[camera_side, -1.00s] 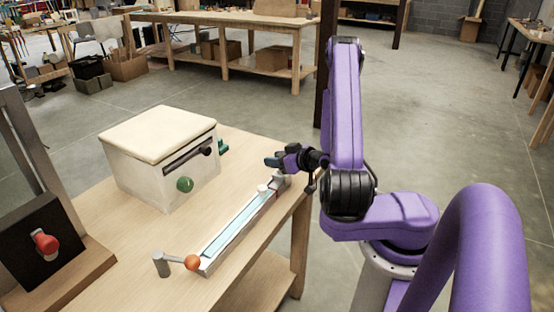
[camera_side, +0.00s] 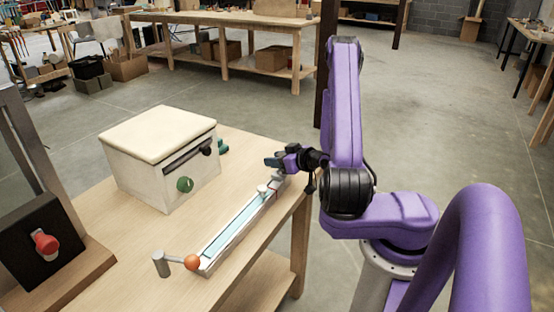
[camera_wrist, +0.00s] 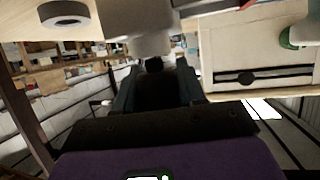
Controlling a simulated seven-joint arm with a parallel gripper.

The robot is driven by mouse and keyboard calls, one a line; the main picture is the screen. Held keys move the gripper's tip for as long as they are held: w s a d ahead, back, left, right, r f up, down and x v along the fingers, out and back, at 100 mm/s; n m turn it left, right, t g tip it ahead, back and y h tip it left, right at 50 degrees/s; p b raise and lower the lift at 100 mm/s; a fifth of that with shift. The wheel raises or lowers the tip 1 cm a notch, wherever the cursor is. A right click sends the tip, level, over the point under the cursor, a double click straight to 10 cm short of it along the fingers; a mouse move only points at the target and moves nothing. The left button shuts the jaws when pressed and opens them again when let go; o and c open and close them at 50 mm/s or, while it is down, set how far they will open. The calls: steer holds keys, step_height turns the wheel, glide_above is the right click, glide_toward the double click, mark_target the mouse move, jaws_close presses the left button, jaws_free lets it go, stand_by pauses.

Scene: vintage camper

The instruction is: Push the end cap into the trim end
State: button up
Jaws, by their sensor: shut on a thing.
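The trim (camera_side: 236,229) is a long pale strip with a light-blue face, lying along the right side of the wooden table. My gripper (camera_side: 277,167) is at the far end of the trim, low over the table. It is shut on a small grey piece, which I take to be the end cap (camera_side: 278,175). In the wrist view my gripper's dark fingers (camera_wrist: 155,82) stand below a pale, blurred piece near the top centre. Whether the cap touches or sits inside the trim end is too small to tell.
A cream box (camera_side: 160,160) with a green knob (camera_side: 185,184) stands left of the trim. A black box with a red knob (camera_side: 46,243) is at far left. The table front (camera_side: 110,275) is clear.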

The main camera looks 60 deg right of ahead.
steer(key=shift+f, duration=0.6)
stand_by(0.3)
steer(key=o, duration=1.1)
steer(key=shift+v, duration=6)
steer(key=shift+r, duration=0.1)
